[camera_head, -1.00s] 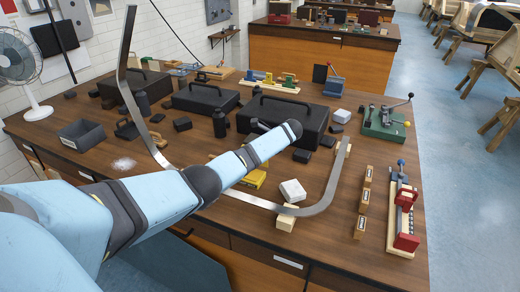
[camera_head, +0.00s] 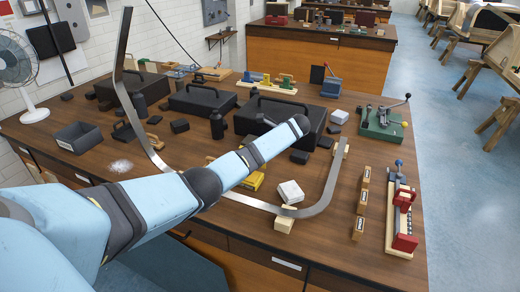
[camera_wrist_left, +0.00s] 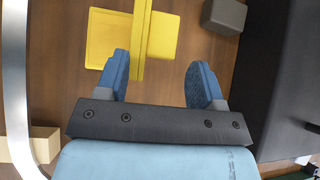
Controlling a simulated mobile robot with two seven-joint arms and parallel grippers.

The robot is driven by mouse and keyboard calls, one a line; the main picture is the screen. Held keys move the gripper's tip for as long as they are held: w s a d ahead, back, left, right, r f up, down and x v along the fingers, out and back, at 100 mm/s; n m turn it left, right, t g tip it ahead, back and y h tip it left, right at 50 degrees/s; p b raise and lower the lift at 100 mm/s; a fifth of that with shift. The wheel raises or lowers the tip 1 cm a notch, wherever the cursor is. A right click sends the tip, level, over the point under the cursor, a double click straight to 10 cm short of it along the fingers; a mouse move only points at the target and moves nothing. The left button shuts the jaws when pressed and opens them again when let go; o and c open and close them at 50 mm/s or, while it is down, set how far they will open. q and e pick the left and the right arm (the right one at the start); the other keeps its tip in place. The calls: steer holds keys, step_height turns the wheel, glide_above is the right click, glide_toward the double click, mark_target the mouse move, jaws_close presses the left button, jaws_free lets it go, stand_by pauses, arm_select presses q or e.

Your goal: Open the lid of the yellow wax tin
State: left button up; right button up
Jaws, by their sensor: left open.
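The yellow wax tin (camera_head: 253,181) is on the bench behind my left arm in the head view, mostly hidden by it. In the left wrist view its flat yellow square part (camera_wrist_left: 105,40) lies on the wood. A narrow yellow strip (camera_wrist_left: 140,45) runs up across it, looking like a lid or panel seen edge-on; I cannot tell how far it is raised. My left gripper (camera_wrist_left: 160,72) is open, its blue fingers apart. The strip's lower end shows between the fingers, nearer the left one, with no clear contact. The gripper is hidden in the head view. My right gripper is not in view.
A long bent metal strip (camera_head: 240,196) curves around the tin on wooden blocks. A white box (camera_head: 290,191) stands close to the tin, and a black case (camera_head: 318,122) lies behind it. Small wooden blocks and a red clamp (camera_head: 405,241) are to the right.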

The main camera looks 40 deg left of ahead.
arm_select(q)
steer(key=v, duration=0.9)
steer(key=shift+d+r+b, duration=0.15)
steer(key=shift+r+b, duration=0.1)
steer(key=shift+b, duration=0.15)
